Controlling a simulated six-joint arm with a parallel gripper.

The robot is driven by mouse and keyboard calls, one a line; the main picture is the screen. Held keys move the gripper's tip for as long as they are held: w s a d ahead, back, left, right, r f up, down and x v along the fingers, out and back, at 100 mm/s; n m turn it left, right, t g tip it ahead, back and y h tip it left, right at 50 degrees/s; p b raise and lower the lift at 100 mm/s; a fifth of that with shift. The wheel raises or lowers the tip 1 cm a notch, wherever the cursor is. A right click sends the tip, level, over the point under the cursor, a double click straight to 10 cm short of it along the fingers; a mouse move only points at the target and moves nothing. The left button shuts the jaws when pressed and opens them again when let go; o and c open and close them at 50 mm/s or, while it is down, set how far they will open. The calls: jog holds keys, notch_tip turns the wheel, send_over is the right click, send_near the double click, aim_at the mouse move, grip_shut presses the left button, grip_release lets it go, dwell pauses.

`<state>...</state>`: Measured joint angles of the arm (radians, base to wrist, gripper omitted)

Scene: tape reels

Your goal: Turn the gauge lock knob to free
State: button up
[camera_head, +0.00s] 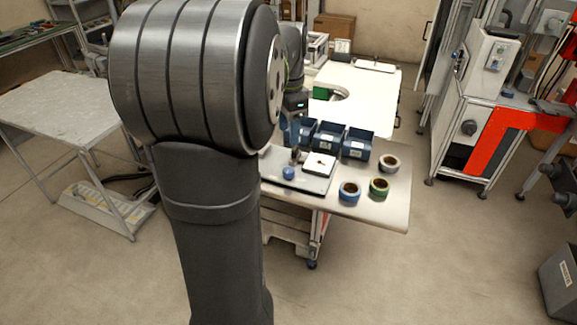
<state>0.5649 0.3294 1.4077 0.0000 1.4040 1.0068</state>
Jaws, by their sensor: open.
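A dark flat plate (318,184) lies at the near left of the bench. On it stand a small dark upright piece (295,155), a round blue part (289,172) and a white block (320,161) with a dark mark on top. I cannot tell which of these is the gauge lock knob, or how it is set. My large arm link covers the left of the plate. Part of my wrist, with a small teal light, shows behind the link above the bins. I cannot make out my gripper's fingers; they seem hidden.
Three blue bins stand in a row behind the plate; one is the right bin (357,143). Blue (349,191), green (379,187) and grey (388,163) tape reels sit on the right of the bench (393,202). The bench's right front corner is clear.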

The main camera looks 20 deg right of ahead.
aim_at(289, 170)
notch_tip(289, 170, down, 13)
jog(key=shift+r, duration=0.2)
jog(key=c, duration=1)
